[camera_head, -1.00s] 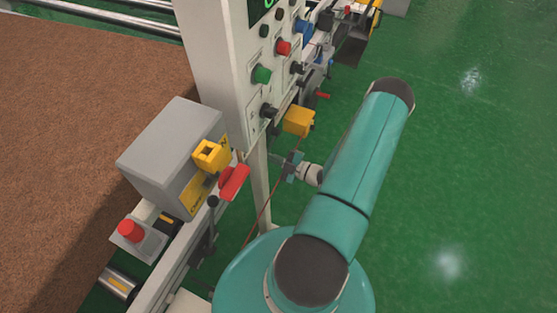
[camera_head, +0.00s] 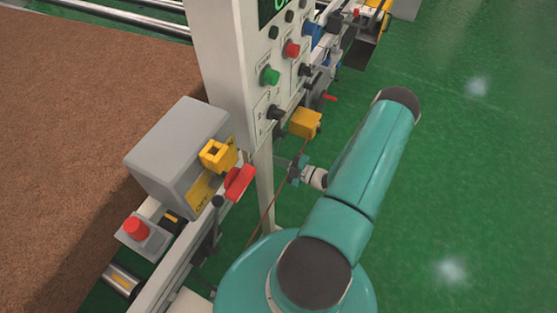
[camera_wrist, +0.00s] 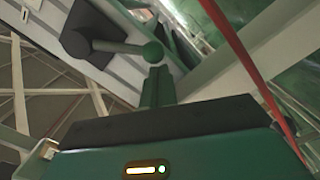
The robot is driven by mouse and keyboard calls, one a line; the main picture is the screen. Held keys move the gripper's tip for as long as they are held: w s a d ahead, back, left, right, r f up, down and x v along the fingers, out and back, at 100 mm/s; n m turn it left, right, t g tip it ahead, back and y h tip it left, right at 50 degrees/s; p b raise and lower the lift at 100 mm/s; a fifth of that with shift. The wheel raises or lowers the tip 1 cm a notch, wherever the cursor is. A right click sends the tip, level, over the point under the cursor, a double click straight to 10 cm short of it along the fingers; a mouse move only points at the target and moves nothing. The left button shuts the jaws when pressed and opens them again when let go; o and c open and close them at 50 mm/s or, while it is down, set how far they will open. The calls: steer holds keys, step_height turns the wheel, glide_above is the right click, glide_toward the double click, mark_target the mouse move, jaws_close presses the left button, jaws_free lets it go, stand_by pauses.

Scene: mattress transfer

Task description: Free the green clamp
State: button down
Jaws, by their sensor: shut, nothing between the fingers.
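In the wrist view a dark lever (camera_wrist: 118,46) with a round green knob (camera_wrist: 153,52) extends from a dark pivot on a pale rail. I take it for the green clamp, which I cannot make out in the head view. My gripper (camera_wrist: 158,72) is shut and empty, its fingertips just below the knob in the picture. I cannot tell whether they touch it. In the head view my gripper (camera_head: 295,168) is small, below the yellow box and right of the pale post.
A white control panel (camera_head: 235,75), yellow box (camera_head: 306,123) and grey box (camera_head: 180,150) with a red handle (camera_head: 239,183) stand close by. A red cord (camera_wrist: 245,65) crosses the wrist view at the right. A brown mattress (camera_head: 75,130) lies left. Green floor is clear at right.

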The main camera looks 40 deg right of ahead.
steer(key=shift+w+d+f+n, duration=0.1)
steer(key=shift+d+f+n, duration=0.25)
steer(key=shift+f+n, duration=0.35)
steer(key=shift+w+d+f+n, duration=0.15)
steer(key=shift+d+f+n, duration=0.3)
steer(key=shift+n, duration=0.45)
steer(key=shift+w+d+f+n, duration=0.1)
steer(key=shift+d+f+n, duration=0.2)
steer(key=shift+f+n, duration=0.4)
steer(key=shift+r, duration=0.15)
